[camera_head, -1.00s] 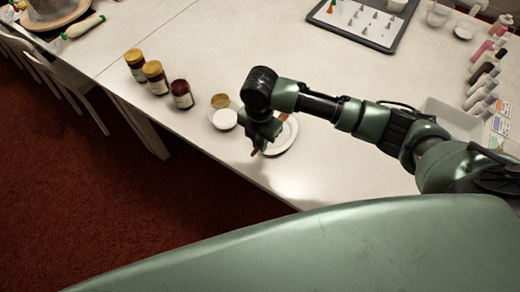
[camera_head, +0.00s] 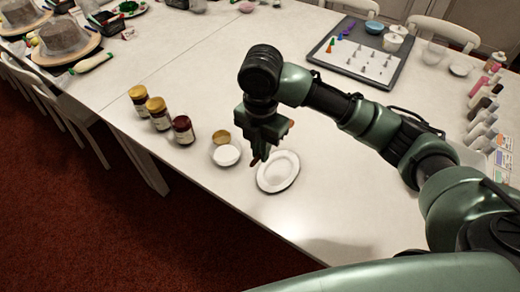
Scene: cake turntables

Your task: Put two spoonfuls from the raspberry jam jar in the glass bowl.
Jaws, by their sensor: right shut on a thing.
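Three dark jars stand in a slanting row on the table: two with gold lids (camera_head: 138,96) (camera_head: 155,106) and one with a dark red lid (camera_head: 182,124). Their labels are too small to read, so I cannot tell which holds raspberry jam. A clear bowl (camera_head: 434,53), apparently glass, stands at the back right. My right gripper (camera_head: 259,154) points down beside the upper left rim of a white plate (camera_head: 279,182). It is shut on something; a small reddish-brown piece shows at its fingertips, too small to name. My left gripper is out of view.
A small white round dish (camera_head: 226,155) and a small gold-brown round thing (camera_head: 221,137) sit just left of my gripper. A grey tray (camera_head: 330,62) with piping tips lies at the back. Several bottles line the right edge. The table's front edge is close.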

